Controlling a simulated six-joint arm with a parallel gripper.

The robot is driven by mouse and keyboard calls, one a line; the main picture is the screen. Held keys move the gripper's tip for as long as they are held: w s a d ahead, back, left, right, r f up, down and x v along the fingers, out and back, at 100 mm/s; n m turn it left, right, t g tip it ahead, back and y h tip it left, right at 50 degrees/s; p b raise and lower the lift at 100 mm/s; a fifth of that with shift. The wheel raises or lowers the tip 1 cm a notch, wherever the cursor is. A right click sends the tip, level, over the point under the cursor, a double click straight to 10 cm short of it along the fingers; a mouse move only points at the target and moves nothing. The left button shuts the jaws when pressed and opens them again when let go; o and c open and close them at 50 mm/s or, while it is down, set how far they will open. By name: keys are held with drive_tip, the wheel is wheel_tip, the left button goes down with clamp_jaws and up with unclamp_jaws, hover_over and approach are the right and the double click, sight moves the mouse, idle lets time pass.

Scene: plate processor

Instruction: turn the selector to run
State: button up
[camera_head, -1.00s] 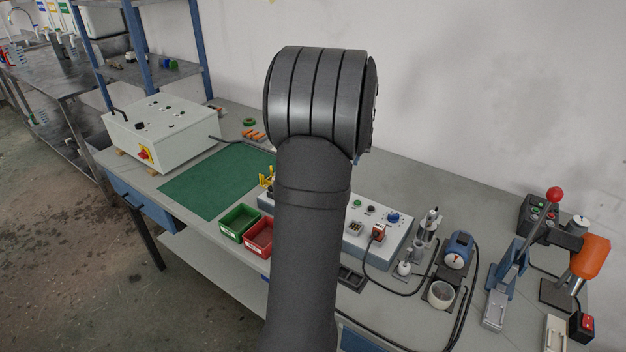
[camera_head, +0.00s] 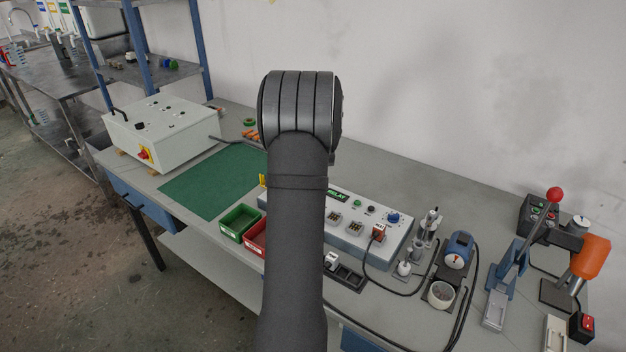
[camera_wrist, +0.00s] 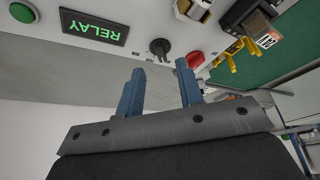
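In the wrist view, a black selector knob (camera_wrist: 159,47) sits on a light panel between a lit green RELAY display (camera_wrist: 93,31) and a red button (camera_wrist: 195,60). My gripper (camera_wrist: 160,74) is open, with two blue fingers apart and nothing between them. The knob appears just beyond the fingertips, roughly in line with the gap, and I see no contact. In the head view, the RELAY display (camera_head: 338,195) shows on the grey-white relay box (camera_head: 385,245). My arm hides the selector and my gripper there.
On the relay box are a green button (camera_head: 357,203) and a blue knob (camera_head: 393,217). A green bin (camera_head: 238,222) and a red bin (camera_head: 257,238) stand left of my arm. A white control cabinet (camera_head: 165,130) stands farther left. A green mat (camera_head: 205,182) is mostly clear.

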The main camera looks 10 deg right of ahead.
drive_tip(key=shift+x, duration=2.6)
clamp_jaws()
